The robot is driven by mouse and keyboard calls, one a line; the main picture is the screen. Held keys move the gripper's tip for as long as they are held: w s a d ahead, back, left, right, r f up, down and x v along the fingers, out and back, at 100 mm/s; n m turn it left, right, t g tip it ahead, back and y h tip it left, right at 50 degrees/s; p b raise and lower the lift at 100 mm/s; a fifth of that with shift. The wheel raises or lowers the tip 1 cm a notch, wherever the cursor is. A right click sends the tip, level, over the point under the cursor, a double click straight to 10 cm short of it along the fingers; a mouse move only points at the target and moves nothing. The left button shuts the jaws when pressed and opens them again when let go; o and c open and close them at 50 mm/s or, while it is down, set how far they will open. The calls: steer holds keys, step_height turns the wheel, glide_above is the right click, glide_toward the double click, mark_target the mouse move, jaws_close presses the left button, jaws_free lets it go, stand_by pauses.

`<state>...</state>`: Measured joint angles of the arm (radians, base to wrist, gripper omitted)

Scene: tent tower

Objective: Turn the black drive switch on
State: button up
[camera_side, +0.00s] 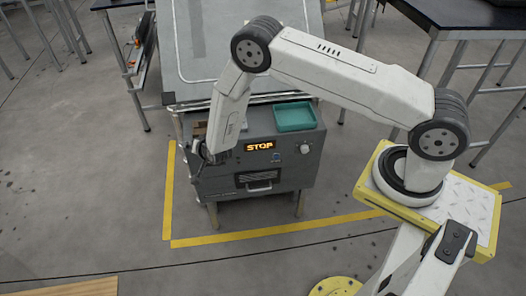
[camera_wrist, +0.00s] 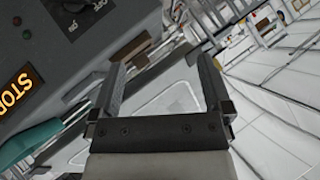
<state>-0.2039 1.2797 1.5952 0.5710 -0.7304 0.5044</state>
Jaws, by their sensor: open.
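A grey machine cabinet (camera_side: 285,172) with a lit orange STOP display (camera_side: 261,146) stands in the middle of the side view. In the wrist view, a dark knob (camera_wrist: 74,6) with small white lettering beside it is cut by the top edge; it looks like the black drive switch. The switch cannot be made out in the side view, where my arm covers the panel's left part. My gripper (camera_side: 203,154) is at the cabinet's left front corner. In the wrist view my gripper (camera_wrist: 162,66) is open, with nothing between its fingers and the knob up and left of them.
A teal tray (camera_side: 294,117) sits on top of the cabinet. A pale knob (camera_side: 304,149) is on the panel's right and a handle (camera_side: 258,188) below. A black table (camera_side: 470,18) stands at the upper right.

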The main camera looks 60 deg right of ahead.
step_height(320, 180, down, 7)
steer(key=s+m+t+h, duration=0.1)
steer(key=s+m+h, duration=0.1)
steer(key=m+t+h, duration=0.1)
steer(key=m+h, duration=0.2)
glide_toward(214, 164)
steer(key=shift+w+d+f, duration=0.1)
steer(key=shift+w+d, duration=0.2)
steer(key=shift+d, duration=0.2)
steer(key=shift+w+d, duration=0.1)
steer(key=shift+w, duration=0.05)
steer(key=shift+x, duration=3.7)
steer(key=shift+w, duration=0.1)
steer(key=c, duration=1)
steer(key=shift+o, duration=0.2)
steer(key=shift+y, duration=0.3)
